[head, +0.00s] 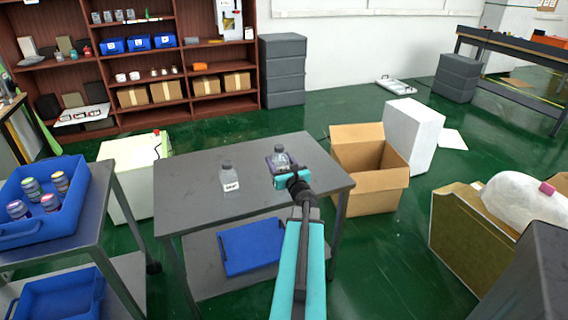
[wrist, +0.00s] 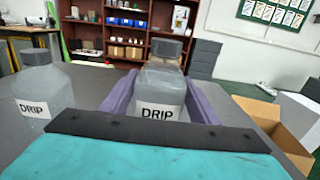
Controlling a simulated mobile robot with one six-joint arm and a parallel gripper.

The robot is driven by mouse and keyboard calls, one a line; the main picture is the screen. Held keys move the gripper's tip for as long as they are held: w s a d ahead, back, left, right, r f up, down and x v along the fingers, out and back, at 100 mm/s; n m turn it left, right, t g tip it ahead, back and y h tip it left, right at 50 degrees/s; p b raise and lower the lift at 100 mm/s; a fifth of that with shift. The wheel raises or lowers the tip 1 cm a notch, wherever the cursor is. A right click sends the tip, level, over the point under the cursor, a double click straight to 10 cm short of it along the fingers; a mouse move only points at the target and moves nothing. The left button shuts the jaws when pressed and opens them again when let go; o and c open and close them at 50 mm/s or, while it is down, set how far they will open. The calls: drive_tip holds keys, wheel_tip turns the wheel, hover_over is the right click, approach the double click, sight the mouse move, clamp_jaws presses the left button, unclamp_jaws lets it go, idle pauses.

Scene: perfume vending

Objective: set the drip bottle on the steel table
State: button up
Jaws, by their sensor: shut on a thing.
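A clear drip bottle with a grey cap and a white DRIP label is between the purple fingers of my gripper (head: 283,163). In the wrist view the held drip bottle (wrist: 162,92) is upright, with a finger against each side. My gripper is over the right part of the grey steel table (head: 190,200). I cannot tell whether the held bottle's base touches the tabletop. A second, similar DRIP bottle (head: 230,178) stands upright on the table to the left; it also shows at the left of the wrist view (wrist: 42,92).
A blue crate (head: 40,238) with several small bottles stands on a trolley at the left. An open cardboard box (head: 372,195) and a white box (head: 413,135) are on the floor beyond the table's right edge. The table's left part is bare.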

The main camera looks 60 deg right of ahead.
sight(283, 164)
drive_tip(key=shift+w+d+f, duration=0.1)
drive_tip(key=shift+w+d, duration=0.05)
drive_tip(key=shift+d, duration=0.7)
drive_tip(key=shift+w+d, duration=0.1)
drive_tip(key=shift+d, duration=0.75)
drive_tip(key=shift+f, duration=0.1)
drive_tip(key=shift+f+p, duration=0.35)
drive_tip(key=shift+f, duration=1.3)
drive_tip(key=shift+f, duration=0.2)
drive_tip(key=o, duration=1.4)
drive_tip(key=shift+o, duration=0.2)
drive_tip(key=shift+s+a+r, duration=0.1)
drive_tip(key=shift+r, duration=0.1)
drive_tip(key=shift+b+v, duration=0.85)
drive_tip(key=shift+v, duration=4.95)
drive_tip(key=shift+f, duration=0.1)
